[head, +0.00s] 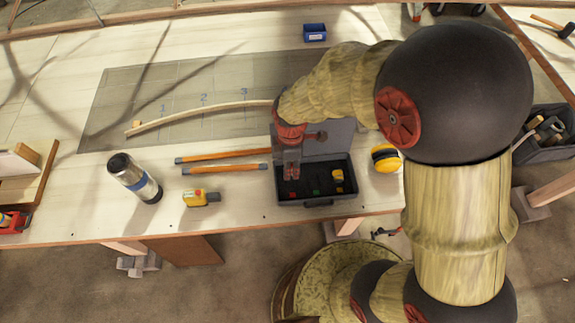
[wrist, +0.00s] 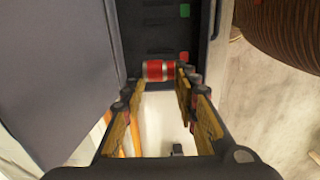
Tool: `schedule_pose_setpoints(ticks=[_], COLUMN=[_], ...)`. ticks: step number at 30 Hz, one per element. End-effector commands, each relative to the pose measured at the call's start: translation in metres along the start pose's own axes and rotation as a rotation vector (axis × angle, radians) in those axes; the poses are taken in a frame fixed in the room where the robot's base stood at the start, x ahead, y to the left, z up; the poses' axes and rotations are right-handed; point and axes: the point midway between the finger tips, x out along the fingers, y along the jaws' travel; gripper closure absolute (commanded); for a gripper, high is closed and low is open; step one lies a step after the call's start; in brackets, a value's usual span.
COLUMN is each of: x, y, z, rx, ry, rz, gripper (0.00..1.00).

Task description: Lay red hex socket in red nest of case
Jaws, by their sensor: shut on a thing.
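The red hex socket (wrist: 158,70) is a red cylinder with a silver band, held crosswise between my fingertips in the wrist view. My gripper (wrist: 160,74) is shut on it; in the head view my gripper (head: 291,172) hangs over the left part of the case. The dark case (head: 347,200) lies open on the table, its grey lid (wrist: 50,70) raised at the back. A red mark (wrist: 183,56) and a green mark (wrist: 184,10) show along the case's edge. The socket is over the red-marked end; the nest beneath is partly hidden, and I cannot tell whether they touch.
A yellow piece (head: 338,175) sits in the case's right part. A yellow round object (head: 385,158) stands right of the case. Two orange bars (head: 222,169), a yellow tool (head: 201,198) and a flask (head: 135,178) lie left. A bent lath (head: 195,113) lies behind.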

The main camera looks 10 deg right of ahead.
Motion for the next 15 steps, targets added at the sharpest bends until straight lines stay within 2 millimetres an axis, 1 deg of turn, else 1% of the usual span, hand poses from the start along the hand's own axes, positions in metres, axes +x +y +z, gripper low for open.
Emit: schedule_pose_setpoints(ticks=[8, 15], x=[0.007, 0.027], y=[-0.001, -0.001], z=[0.001, 0.001], rx=[0.008, 0.008], ry=[0.0, -0.001], rz=[-0.003, -0.004], gripper=[0.96, 0.96])
